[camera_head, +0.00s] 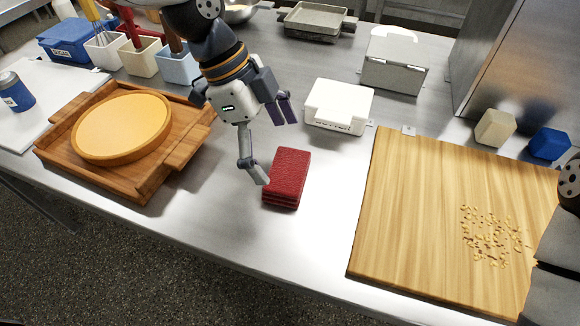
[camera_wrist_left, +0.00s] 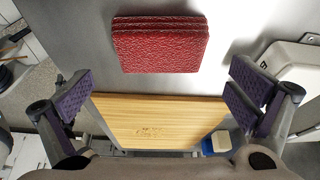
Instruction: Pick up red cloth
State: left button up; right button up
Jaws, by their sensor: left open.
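The red cloth (camera_head: 287,176) is a folded, textured stack lying on the metal table, between the wooden tray and the cutting board. My left gripper (camera_head: 273,146) is open just above and behind the cloth, with one finger near its left side. In the left wrist view the cloth (camera_wrist_left: 160,44) lies ahead, beyond the two spread purple-padded fingers (camera_wrist_left: 160,98), with nothing between them. My right gripper is out of view; only part of the right arm shows at the right edge of the head view.
A wooden tray (camera_head: 60,152) with a round orange-topped item (camera_head: 135,125) stands left. A wooden cutting board (camera_head: 400,215) with scattered crumbs (camera_head: 490,238) lies right. A white box (camera_head: 338,105) sits behind the cloth. Bare table lies in front of the cloth.

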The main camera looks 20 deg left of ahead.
aim_at(287, 170)
pick_arm(q)
jog(key=x, duration=0.6)
jog(key=shift+s+b, duration=0.1)
jog(key=shift+b, duration=0.2)
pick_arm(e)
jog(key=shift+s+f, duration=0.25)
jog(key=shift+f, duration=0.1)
pick_arm(q)
jog(key=c, duration=0.9)
notch_tip(287, 170, up, 3)
jog(key=shift+r, duration=0.1)
jog(key=s+d+r+p, duration=0.1)
jog(key=s+r, duration=0.2)
jog(key=s, duration=0.1)
jog(key=s+d+r+p, duration=0.1)
jog(key=s+r, duration=0.2)
jog(key=s, duration=0.2)
jog(key=s+d+r+p, duration=0.2)
jog(key=s+r, duration=0.2)
jog(key=shift+s, duration=0.15)
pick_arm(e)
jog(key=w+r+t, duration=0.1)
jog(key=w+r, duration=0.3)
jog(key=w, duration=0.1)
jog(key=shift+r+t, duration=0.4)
